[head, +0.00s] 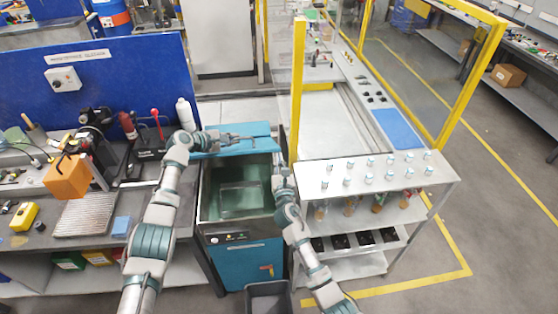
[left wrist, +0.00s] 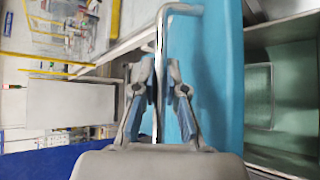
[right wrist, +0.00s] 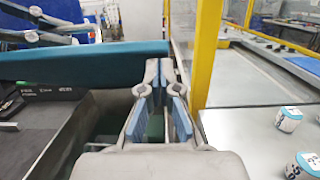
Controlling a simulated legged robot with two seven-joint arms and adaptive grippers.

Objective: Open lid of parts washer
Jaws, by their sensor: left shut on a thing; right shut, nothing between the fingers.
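The parts washer (head: 240,262) is a blue-teal cabinet with an exposed green basin (head: 212,205). Its blue lid (head: 262,146) stands raised at the back of the basin. My left gripper (head: 222,137) is shut on the lid's metal bar handle (left wrist: 163,40); in the left wrist view the bar runs between its fingers, with the lid (left wrist: 222,70) beside them. My right gripper (head: 281,166) is shut and empty by the basin's right edge. In the right wrist view its fingertips (right wrist: 159,72) overlap the lid's right end (right wrist: 80,62); I cannot tell if they touch.
A workbench with an orange box (head: 66,178) and tools stands left. A white shelf cart (head: 375,180) with several small jars is close on the right, beside a yellow-framed clear guard (head: 298,90). A grey bin (head: 270,297) stands in front of the washer.

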